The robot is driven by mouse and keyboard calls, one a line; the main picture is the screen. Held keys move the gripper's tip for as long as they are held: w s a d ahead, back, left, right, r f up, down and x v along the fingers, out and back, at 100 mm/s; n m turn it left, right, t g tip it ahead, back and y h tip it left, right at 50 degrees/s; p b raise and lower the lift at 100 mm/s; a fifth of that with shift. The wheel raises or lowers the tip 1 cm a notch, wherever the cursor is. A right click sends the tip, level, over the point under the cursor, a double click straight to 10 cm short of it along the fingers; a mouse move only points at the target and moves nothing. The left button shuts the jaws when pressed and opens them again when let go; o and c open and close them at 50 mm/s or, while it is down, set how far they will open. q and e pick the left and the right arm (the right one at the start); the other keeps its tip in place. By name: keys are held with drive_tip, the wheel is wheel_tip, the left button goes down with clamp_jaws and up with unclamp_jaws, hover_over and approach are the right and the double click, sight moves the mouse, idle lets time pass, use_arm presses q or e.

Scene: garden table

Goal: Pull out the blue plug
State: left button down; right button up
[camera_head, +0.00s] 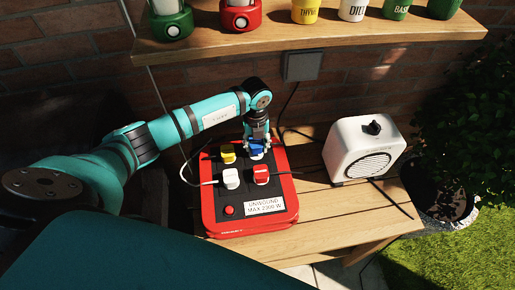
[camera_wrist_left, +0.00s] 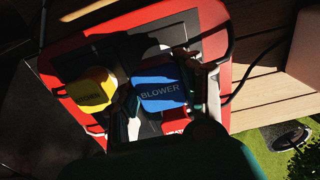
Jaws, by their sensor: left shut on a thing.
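The blue plug (camera_head: 257,154) sits at the back right of the red and black power block (camera_head: 212,213). In the left wrist view the blue plug (camera_wrist_left: 158,92) reads "BLOWER". My left gripper (camera_head: 257,148) reaches down from above and is shut on the blue plug, with one finger on each side in the left wrist view. Whether the plug is still seated in its socket is hard to tell. A yellow plug (camera_head: 228,153), a white plug (camera_head: 231,178) and a red plug (camera_head: 262,174) are in the same block. My right gripper is not in view.
A white heater-like box (camera_head: 362,149) stands on the wooden table (camera_head: 330,222) to the right. A grey wall box (camera_head: 302,65) hangs behind, below a shelf (camera_head: 400,34) of pots and lanterns. Cables run beside the block.

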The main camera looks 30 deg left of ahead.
sight(256, 142)
use_arm(q)
drive_tip(key=shift+r+p, duration=1.2)
drive_tip(key=shift+r, duration=0.6)
